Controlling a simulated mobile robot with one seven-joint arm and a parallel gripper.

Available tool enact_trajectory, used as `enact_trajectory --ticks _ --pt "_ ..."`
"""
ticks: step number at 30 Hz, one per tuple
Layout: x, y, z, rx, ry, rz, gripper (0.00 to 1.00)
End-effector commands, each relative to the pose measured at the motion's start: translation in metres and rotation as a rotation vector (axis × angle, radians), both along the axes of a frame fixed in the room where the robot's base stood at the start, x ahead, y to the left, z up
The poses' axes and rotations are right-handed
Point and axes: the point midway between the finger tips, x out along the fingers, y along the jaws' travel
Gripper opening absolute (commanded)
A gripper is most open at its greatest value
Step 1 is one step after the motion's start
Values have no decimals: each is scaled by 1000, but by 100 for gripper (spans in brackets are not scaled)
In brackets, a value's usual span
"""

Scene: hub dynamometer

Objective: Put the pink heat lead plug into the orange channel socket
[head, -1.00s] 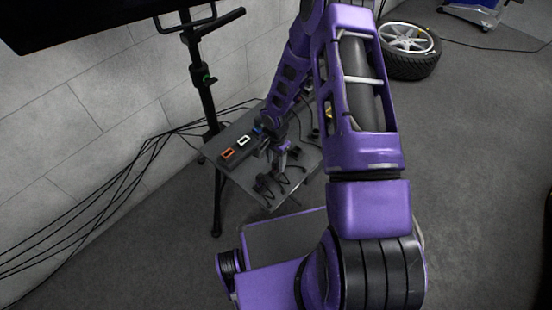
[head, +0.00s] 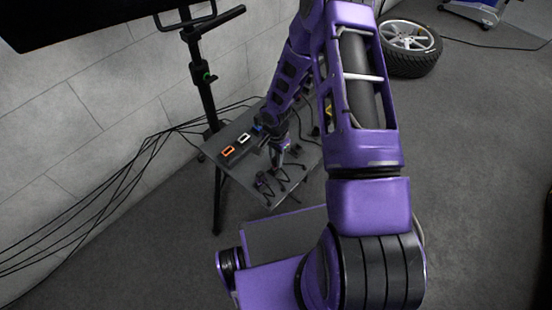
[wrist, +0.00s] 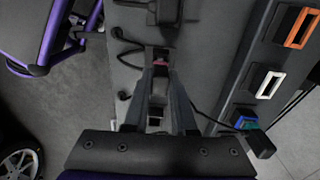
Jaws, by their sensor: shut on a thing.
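In the head view my gripper (head: 280,158) is over the table, right of the sockets and partly hidden by my arm. The orange channel socket (wrist: 299,28) is an orange-rimmed opening on a dark block at the upper right of the wrist view, apart from the plug. It also shows in the head view (head: 228,152).
A white-rimmed socket (wrist: 269,84) sits beside the orange one. A blue-green socket (wrist: 246,122) has a black plug (wrist: 261,145) at it. Another dark plug (wrist: 168,10) and loose black cables lie on the table (wrist: 210,45). A stand (head: 203,80) rises behind the table.

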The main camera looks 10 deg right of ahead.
Motion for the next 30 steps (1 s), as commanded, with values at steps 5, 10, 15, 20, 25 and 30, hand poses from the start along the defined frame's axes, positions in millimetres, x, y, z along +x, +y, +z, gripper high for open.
enact_trajectory --ticks 5,10,15,20,25,30 --pt "0 0 10 -1 -1 0 0" --pt "0 0 16 -1 -1 1 0" --pt "0 0 23 -1 -1 0 0" --pt "0 0 29 -1 -1 1 0" --pt "0 0 36 -1 -1 0 0" --pt "0 0 43 -1 -1 1 0"
